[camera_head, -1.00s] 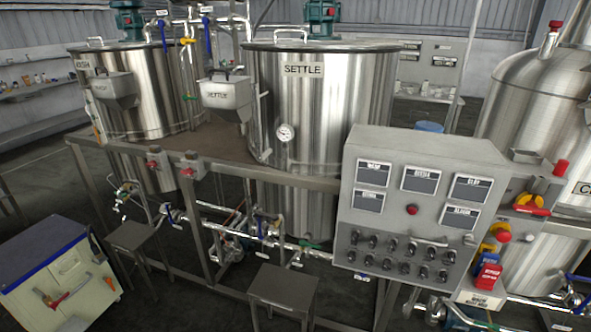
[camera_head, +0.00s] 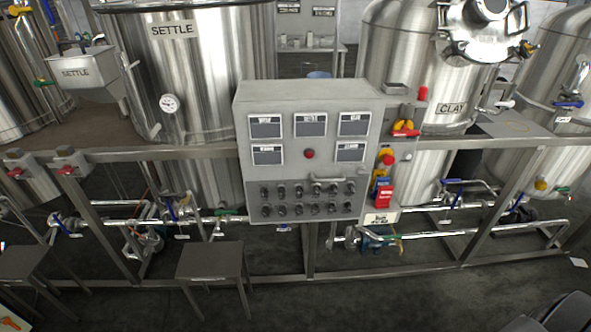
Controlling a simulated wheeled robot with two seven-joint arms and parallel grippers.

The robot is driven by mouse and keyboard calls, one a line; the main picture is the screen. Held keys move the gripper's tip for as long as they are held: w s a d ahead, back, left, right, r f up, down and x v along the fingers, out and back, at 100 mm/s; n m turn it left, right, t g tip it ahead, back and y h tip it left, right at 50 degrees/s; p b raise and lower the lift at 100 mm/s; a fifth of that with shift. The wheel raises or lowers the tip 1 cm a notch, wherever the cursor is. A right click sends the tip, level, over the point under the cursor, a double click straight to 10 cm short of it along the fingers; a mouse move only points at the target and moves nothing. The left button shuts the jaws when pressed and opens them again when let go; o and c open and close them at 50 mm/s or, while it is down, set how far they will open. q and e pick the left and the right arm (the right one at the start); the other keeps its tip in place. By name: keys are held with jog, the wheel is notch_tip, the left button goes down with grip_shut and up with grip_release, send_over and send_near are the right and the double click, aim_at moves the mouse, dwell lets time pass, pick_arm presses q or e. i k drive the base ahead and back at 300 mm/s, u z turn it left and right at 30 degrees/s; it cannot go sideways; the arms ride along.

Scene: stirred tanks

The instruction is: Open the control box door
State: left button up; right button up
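The control box (camera_head: 307,96) is a light grey metal cabinet fixed to the tank frame, near the middle of the view. Its front face carries several dark display panels, a red button (camera_head: 309,154) and rows of dark knobs (camera_head: 297,210). A pale bar-shaped handle (camera_head: 325,184) sits low on the face, right of centre. The front looks closed, and no gap shows along its edges. Neither of my grippers is in view, and nothing touches the box.
Large steel tanks stand behind, labelled SETTLE (camera_head: 200,80) and CLAY (camera_head: 405,100). Red and yellow switches (camera_head: 383,185) are mounted right of the box. A small dark table (camera_head: 210,262) stands at front left. Pipes run low behind the frame. The floor ahead of the box is clear.

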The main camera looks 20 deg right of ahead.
aim_at(289, 145)
jog(key=z, duration=0.55)
jog(key=k, duration=1.35)
jog(key=z, duration=0.6)
jog(key=i, duration=1.25)
jog(key=z, duration=0.75)
